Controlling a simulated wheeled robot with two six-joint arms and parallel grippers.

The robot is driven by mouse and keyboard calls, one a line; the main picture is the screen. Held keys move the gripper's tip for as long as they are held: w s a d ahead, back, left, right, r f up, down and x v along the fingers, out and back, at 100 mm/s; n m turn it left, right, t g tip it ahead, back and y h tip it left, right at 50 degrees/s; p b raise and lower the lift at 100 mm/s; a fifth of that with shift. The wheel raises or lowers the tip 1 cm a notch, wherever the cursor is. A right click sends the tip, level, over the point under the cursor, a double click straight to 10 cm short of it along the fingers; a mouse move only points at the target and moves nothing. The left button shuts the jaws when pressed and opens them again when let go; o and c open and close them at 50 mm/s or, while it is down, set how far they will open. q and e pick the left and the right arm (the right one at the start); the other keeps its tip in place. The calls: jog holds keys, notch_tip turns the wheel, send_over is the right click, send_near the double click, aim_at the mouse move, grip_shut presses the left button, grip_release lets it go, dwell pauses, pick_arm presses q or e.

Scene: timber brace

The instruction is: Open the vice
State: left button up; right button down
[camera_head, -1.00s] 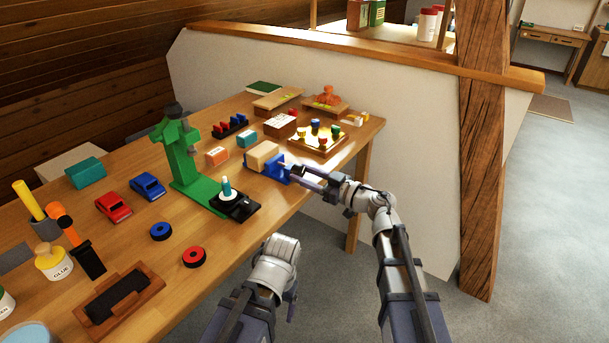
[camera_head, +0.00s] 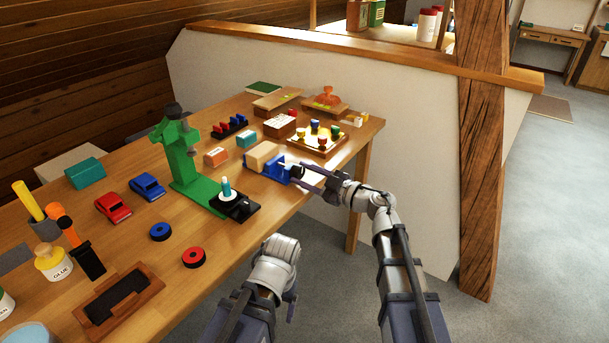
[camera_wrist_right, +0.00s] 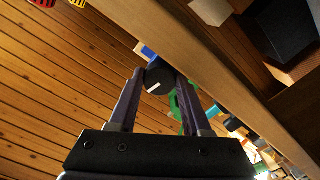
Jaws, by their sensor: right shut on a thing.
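The blue vice (camera_head: 277,168) sits at the right edge of the wooden bench, with a light wooden block (camera_head: 261,156) at its jaws. I cannot tell whether the jaws touch the block. My right gripper (camera_head: 297,174) is at the vice's outer end, beyond the bench edge. In the right wrist view my right gripper (camera_wrist_right: 158,82) is shut on a round dark knob (camera_wrist_right: 158,76) with a white mark, and a bit of the blue vice (camera_wrist_right: 148,53) shows behind it.
A green press (camera_head: 183,155) stands left of the vice on the bench (camera_head: 205,240). A tray with coloured pegs (camera_head: 318,147) lies behind the vice. Toy cars, rings and a glue jar (camera_head: 53,263) are at the left. A timber post (camera_head: 482,150) stands at the right.

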dwell(0.3)
jog(key=shift+c, duration=1.8)
grip_release()
